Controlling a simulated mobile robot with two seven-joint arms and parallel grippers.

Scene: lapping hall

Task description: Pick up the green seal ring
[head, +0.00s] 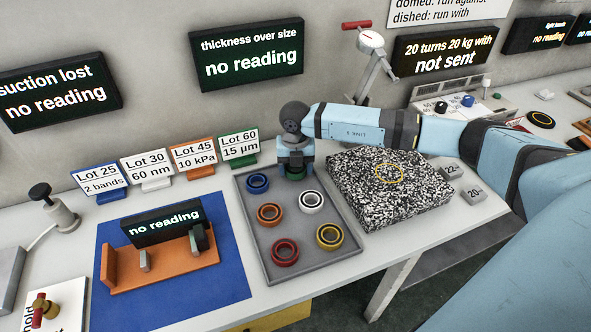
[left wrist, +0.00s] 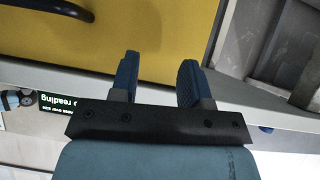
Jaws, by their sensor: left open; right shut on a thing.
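The green seal ring (head: 295,174) shows as a dark green band at the back right of the grey tray (head: 263,238), under my right gripper (head: 295,168). My right gripper points down and is shut on this ring, which it partly hides. I cannot tell whether the ring touches the tray. In the left wrist view my left gripper (left wrist: 158,62) is open, with nothing between its fingers, in front of a yellow panel (left wrist: 165,25).
The tray also holds blue (head: 257,183), orange (head: 269,214), white (head: 311,201), red (head: 285,252) and yellow (head: 330,236) rings. A speckled block (head: 390,195) stands close on the right. An orange fixture (head: 165,270) lies on a blue mat (head: 110,300) at left. Lot signs (head: 194,158) stand behind.

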